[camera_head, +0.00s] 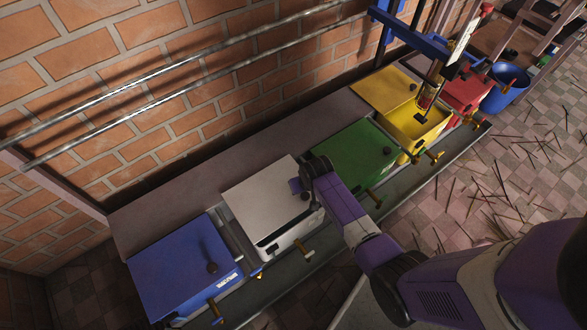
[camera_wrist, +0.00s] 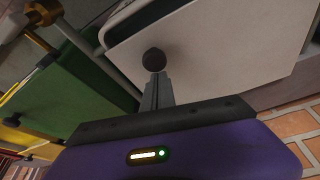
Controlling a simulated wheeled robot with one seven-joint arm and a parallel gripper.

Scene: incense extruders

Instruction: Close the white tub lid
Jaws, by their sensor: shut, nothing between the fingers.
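The white tub lid (camera_head: 262,194) lies over the white tub (camera_head: 291,239), between the blue and green tubs. A dark line shows along its front edge; I cannot tell if it is fully seated. In the wrist view the lid (camera_wrist: 228,50) fills the upper right, with its dark round knob (camera_wrist: 153,59) near its edge. My gripper (camera_wrist: 155,78) is shut and empty, its fingertips at the knob; I cannot tell if they touch it. In the head view my wrist is over the lid's right side and hides the fingers.
The blue tub (camera_head: 180,268) and green tub (camera_head: 353,153) flank the white one, both with lids down. The yellow tub (camera_head: 421,128) stands open under a blue press frame. A red tub (camera_head: 466,93) is beyond. A brick wall and metal pipes (camera_head: 190,78) run behind.

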